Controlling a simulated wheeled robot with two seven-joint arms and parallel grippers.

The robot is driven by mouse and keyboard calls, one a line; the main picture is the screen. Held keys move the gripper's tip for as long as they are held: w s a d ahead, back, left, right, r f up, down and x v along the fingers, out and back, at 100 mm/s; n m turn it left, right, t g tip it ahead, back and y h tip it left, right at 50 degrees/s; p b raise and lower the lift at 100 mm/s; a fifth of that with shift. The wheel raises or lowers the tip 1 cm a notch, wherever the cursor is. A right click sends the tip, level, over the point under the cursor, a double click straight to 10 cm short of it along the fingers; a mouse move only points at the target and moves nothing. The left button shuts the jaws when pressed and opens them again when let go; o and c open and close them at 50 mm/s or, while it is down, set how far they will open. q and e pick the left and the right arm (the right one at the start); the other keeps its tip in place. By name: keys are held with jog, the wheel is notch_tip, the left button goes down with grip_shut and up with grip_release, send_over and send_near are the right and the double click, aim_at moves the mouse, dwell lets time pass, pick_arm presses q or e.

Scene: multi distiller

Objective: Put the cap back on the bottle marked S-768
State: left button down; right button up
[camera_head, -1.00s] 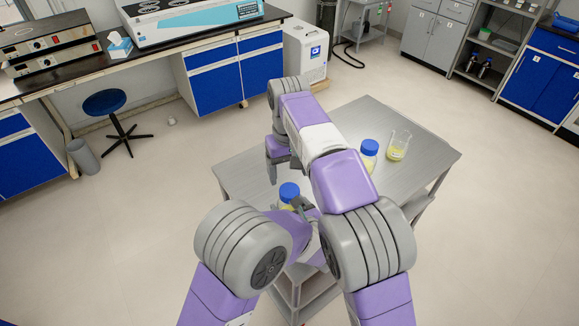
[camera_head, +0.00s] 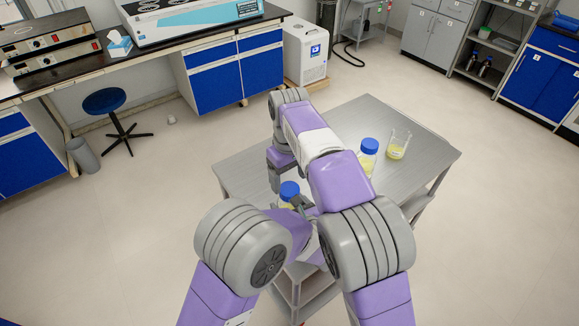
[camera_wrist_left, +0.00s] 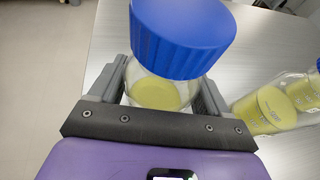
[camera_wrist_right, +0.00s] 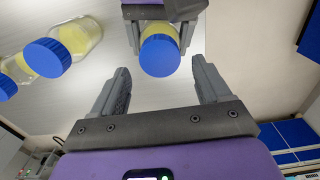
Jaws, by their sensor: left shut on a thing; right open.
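A glass bottle with yellow contents (camera_wrist_left: 155,92) is between the fingers of my left gripper (camera_wrist_left: 165,95). A blue cap (camera_wrist_left: 183,38) is on its top; I cannot tell whether it is fully seated. The cap also shows in the head view (camera_head: 289,190) and the right wrist view (camera_wrist_right: 160,56). No S-768 marking is readable. My right gripper (camera_wrist_right: 162,85) is open and empty, with the capped top just beyond its fingertips. In the head view, the right gripper (camera_head: 275,172) is beside the bottle, slightly above it in the picture.
A blue-capped bottle (camera_head: 368,152) and an open beaker with yellow liquid (camera_head: 397,149) stand on the grey metal table (camera_head: 420,165). The right wrist view shows two blue-capped bottles at left (camera_wrist_right: 78,37) (camera_wrist_right: 6,87). My right arm hides part of the table.

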aim_at(289, 188)
jog(key=shift+f, duration=2.15)
jog(key=c, duration=1.1)
jog(key=o, duration=1.3)
jog(key=shift+c, duration=0.2)
jog(key=shift+r, duration=0.1)
notch_tip(289, 188, up, 12)
pick_arm(q)
grip_release()
